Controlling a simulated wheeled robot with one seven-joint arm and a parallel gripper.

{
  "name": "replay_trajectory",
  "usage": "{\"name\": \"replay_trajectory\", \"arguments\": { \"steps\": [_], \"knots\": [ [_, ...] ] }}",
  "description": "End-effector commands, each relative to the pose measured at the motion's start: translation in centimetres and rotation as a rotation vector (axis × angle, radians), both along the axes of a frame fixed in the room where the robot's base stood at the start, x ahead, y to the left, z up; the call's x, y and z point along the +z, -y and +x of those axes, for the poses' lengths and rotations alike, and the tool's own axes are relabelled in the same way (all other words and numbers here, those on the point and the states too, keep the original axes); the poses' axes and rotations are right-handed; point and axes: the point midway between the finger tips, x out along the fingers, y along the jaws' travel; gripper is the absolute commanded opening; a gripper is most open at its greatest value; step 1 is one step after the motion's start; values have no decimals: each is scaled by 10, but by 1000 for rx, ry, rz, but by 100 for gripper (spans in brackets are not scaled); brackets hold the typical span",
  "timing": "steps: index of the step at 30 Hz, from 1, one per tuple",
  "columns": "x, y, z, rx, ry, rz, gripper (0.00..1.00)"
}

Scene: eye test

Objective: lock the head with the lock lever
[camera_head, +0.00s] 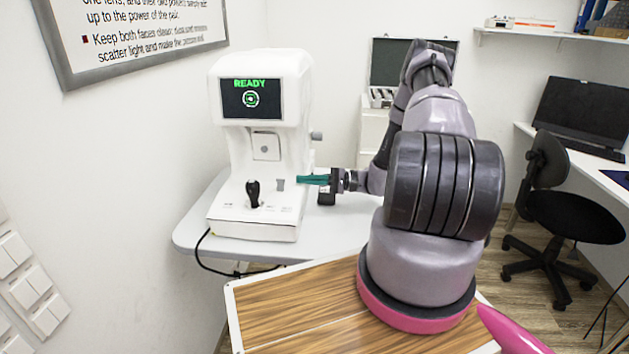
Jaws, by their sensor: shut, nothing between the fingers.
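A white eye-test machine stands on a table, its upper head (262,90) carrying a dark screen (251,99) that reads "READY" in green. A black joystick (253,192) stands on the machine's base (253,222). A small grey tab (281,184) sits to the right of the joystick; it may be the lock lever, but it is too small to be sure. My gripper (300,180), with teal fingers, is shut and empty. It points left, just right of the grey tab, with a small gap seen between them. A grey knob (316,136) is on the head's right side, above my gripper.
The light grey table (190,232) bears the machine, and a black cable (215,268) hangs at its front left. A wood-topped surface (290,312) is in front. A black chair (560,205) and a desk with a monitor (585,112) are at the right.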

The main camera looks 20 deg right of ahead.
Motion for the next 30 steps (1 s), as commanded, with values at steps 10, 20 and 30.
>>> {"name": "replay_trajectory", "arguments": {
  "steps": [10, 20, 30],
  "knots": [
    [5, -42, 10, 0, 1, -1, 0],
    [5, -44, 11, 0, 1, -1, 0],
    [7, -44, 11, -1, 40, -21, 0]
  ]
}}
